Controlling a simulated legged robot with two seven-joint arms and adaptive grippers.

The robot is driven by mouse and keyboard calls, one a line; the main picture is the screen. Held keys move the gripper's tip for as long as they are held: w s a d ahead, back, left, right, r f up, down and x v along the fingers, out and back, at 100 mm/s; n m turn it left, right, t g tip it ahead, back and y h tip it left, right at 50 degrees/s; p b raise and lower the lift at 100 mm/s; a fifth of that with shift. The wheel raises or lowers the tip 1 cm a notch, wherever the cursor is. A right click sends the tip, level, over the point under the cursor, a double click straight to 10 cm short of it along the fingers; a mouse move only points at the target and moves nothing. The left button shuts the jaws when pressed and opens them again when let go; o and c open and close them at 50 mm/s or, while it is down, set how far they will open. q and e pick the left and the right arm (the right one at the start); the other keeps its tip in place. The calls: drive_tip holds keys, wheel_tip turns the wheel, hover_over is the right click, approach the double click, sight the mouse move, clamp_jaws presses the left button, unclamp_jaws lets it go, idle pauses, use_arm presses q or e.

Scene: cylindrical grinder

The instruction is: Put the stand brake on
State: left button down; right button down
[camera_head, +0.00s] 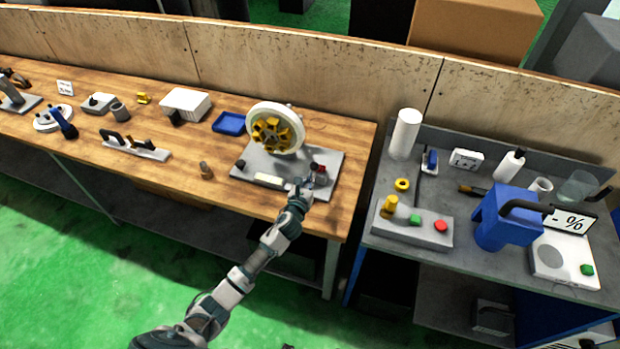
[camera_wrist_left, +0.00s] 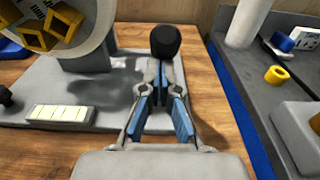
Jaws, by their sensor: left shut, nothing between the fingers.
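The balancing stand has a grey base plate (camera_head: 325,163) on the wooden bench and carries a white wheel (camera_head: 290,112) with a yellow hub (camera_head: 271,134). A black knob (camera_wrist_left: 165,41) stands at the base's right side, likely the brake handle; in the head view a small dark knob (camera_head: 314,166) shows there. My left gripper (camera_head: 307,184) is at the base's front right. In the wrist view its blue-padded fingers (camera_wrist_left: 161,78) are shut and empty, with the tips just below the knob in the picture. I cannot tell whether they touch it. My right gripper is not in view.
A pale ribbed block (camera_wrist_left: 61,114) lies on the base's front. A grey side table (camera_head: 387,177) holds a button box (camera_head: 412,232) and blue container (camera_head: 494,232). A panel runs behind.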

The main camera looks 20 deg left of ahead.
use_arm(q)
drive_tip(key=w+r+p, duration=0.5)
drive_tip(key=shift+w, duration=0.35)
drive_tip(key=shift+w+d+r, duration=0.1)
drive_tip(key=shift+w, duration=0.6)
drive_tip(key=shift+w+r, duration=0.2)
drive_tip(key=shift+w, duration=0.95)
drive_tip(key=shift+w+r, duration=0.1)
drive_tip(key=shift+r, duration=0.15)
